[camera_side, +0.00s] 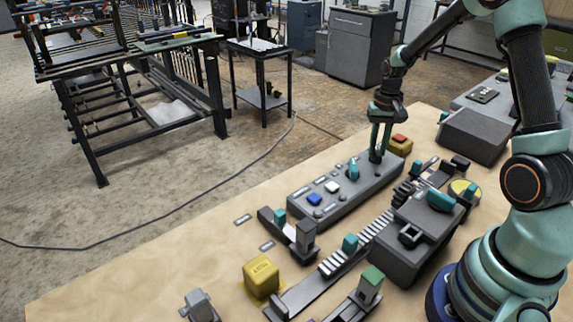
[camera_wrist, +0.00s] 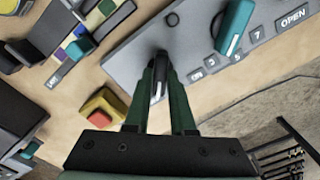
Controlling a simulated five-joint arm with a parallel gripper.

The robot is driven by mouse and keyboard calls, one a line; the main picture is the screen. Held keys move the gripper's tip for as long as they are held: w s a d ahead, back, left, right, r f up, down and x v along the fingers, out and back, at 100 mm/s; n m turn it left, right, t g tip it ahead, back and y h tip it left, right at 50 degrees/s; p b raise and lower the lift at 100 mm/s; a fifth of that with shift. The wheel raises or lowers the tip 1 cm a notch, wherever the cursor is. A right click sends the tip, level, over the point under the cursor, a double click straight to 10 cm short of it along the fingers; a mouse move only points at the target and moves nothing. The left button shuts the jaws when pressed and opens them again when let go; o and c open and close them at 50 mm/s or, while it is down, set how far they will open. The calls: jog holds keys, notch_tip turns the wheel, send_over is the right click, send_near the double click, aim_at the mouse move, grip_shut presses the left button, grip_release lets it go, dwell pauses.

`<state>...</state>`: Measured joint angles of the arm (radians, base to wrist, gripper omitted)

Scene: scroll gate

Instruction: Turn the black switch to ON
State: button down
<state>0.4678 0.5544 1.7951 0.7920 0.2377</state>
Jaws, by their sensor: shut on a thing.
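The black switch (camera_wrist: 158,88) is a small dark lever with a light top edge, at the end of a grey control panel (camera_side: 328,208). In the wrist view it sits between the two green fingers of my gripper (camera_wrist: 159,68), which are shut on it. An ON label (camera_wrist: 196,75) is on the panel just to the right of the fingers in that view. In the side view my gripper (camera_side: 378,156) points down at the panel's far right end and hides the switch.
A teal knob (camera_wrist: 235,28) stands on the same panel, near an OPEN label. A yellow block with a red button (camera_wrist: 105,110) is close beside the gripper. Blue (camera_side: 314,199) and white (camera_side: 332,187) buttons are nearer the panel's left end. A slotted rail (camera_side: 362,240) runs alongside.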

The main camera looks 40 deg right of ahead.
jog(key=n, duration=0.8)
jog(key=shift+n, duration=0.3)
jog(key=n, duration=0.4)
jog(key=shift+r+n, duration=0.1)
jog(key=shift+n, duration=2)
jog(key=c, duration=0.8)
grip_release()
jog(key=shift+o, duration=0.2)
